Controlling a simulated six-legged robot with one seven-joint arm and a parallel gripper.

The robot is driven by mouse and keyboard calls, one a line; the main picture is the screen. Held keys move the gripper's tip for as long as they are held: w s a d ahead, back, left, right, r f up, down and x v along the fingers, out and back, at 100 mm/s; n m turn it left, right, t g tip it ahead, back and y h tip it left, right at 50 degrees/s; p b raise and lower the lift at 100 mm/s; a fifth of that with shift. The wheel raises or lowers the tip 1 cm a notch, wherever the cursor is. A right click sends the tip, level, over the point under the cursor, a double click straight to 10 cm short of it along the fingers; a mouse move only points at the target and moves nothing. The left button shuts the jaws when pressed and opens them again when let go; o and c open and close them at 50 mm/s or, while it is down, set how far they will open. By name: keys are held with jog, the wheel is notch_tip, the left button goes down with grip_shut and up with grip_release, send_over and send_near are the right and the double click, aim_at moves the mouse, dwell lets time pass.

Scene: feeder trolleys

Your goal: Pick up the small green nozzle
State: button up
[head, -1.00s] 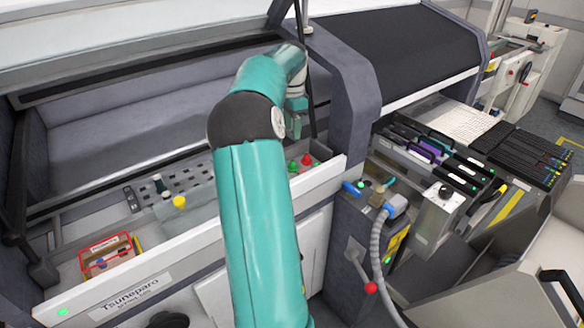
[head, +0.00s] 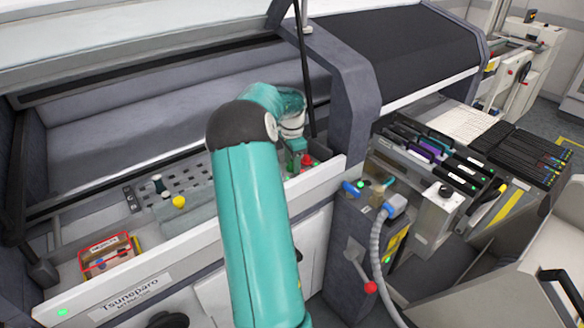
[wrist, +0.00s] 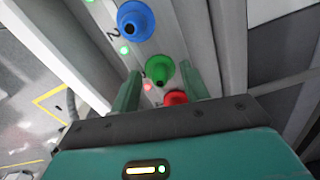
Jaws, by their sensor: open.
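The small green nozzle (wrist: 159,70) stands in a row on a pale strip in the wrist view, between a blue nozzle (wrist: 135,20) and a red nozzle (wrist: 176,97). My gripper (wrist: 159,71) is open, with one green finger on each side of the green nozzle. I cannot tell whether either finger touches it. In the head view my gripper (head: 297,160) is low over the nozzle row, and the green nozzle is hidden behind it or not distinguishable there. The red nozzle also shows just right of the gripper (head: 308,160).
A yellow knob (head: 179,202) and a red-edged box (head: 107,254) sit further left along the machine's front. A dark machine post (head: 345,85) rises close right of my arm. Small lights lie beside the nozzles in the wrist view.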

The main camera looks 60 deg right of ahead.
jog(key=shift+c, duration=0.3)
grip_shut()
jog(key=shift+r, duration=0.1)
jog(key=shift+r, duration=0.55)
notch_tip(320, 180, up, 2)
jog(key=shift+s+a+r, duration=0.1)
jog(key=shift+r, duration=0.15)
jog(key=s+a+r, duration=0.8)
jog(key=a+r, duration=0.1)
jog(key=a, duration=0.2)
jog(key=shift+s+r, duration=0.15)
